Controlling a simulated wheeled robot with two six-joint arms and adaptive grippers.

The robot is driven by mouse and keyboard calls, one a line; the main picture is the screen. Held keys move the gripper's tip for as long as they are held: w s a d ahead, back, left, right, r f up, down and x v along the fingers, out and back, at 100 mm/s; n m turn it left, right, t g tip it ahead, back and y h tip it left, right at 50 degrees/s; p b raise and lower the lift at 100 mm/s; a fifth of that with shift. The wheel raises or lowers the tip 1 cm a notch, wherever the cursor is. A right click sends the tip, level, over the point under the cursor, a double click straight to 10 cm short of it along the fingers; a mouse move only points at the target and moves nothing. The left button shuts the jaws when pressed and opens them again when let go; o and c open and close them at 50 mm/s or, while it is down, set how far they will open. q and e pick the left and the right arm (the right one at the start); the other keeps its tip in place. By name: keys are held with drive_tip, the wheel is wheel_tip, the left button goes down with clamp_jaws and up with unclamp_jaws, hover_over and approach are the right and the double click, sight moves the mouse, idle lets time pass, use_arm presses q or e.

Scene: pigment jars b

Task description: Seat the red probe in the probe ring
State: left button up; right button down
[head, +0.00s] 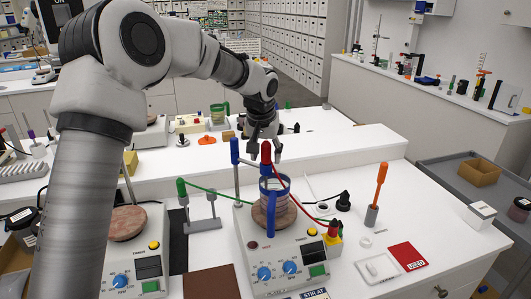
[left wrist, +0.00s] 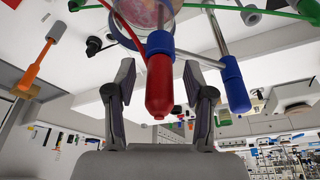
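The red probe (head: 266,152) stands upright above the beaker (head: 274,186) on the front hotplate. Its red handle (left wrist: 159,85) sits against a blue collar (left wrist: 160,42), which looks like the probe ring, at the end of a metal bar from the blue-capped post (head: 234,151). The probe's lower part is hard to make out. My left gripper (head: 264,150) is over the handle, pointing down. In the left wrist view its fingers (left wrist: 161,95) are open, with the handle between them and gaps on both sides. My right gripper is not in view.
The blue-capped post (left wrist: 234,85) stands close beside my left fingers. A red cable runs to the red plug (head: 334,228); a green cable joins the green probe (head: 181,187) at left. An orange-handled tool (head: 381,173) stands at right.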

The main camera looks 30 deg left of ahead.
use_arm(q)
drive_tip(key=shift+r, duration=0.1)
drive_tip(key=v, duration=1.1)
drive_tip(key=shift+r, duration=0.4)
drive_tip(key=shift+s, duration=0.1)
